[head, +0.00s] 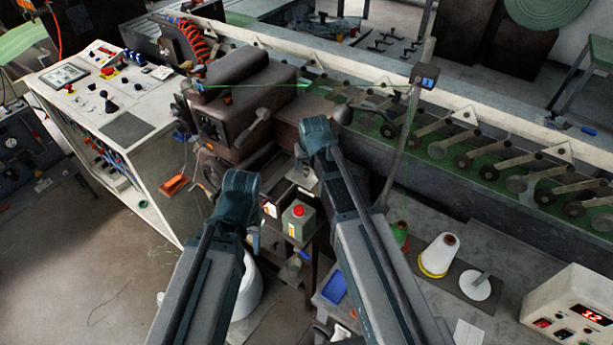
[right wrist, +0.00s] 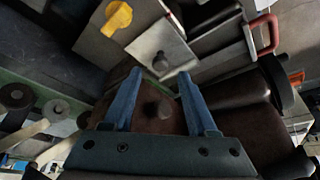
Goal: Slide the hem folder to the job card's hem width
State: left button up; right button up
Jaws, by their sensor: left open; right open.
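My right gripper (head: 318,138) is over the front of the brown sewing machine (head: 245,105). It hides most of what lies below it in the head view. In the right wrist view its two blue fingers (right wrist: 160,73) are apart and empty. A round grey knob on a pale metal plate (right wrist: 150,40) appears between and just beyond the fingertips; this may be the hem folder. I cannot tell whether the fingers touch it. My left gripper (head: 238,182) is open and empty, in front of the machine. I cannot make out a readable job card or a hem width scale.
A yellow knob (right wrist: 117,16) and a red handle (right wrist: 264,34) are near the plate. A thread cone (head: 438,255) and a display box (head: 575,312) are at the right. A control console (head: 110,100) stands left.

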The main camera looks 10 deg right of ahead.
aim_at(307, 170)
jog(key=b+x, duration=0.2)
jog(key=x, duration=0.1)
jog(key=shift+w+f, duration=0.15)
jog(key=shift+f, duration=0.2)
pick_arm(q)
notch_tip(307, 170, down, 3)
jog(key=shift+f, duration=0.2)
pick_arm(e)
jog(key=shift+r, duration=0.1)
grip_shut()
dwell(0.7)
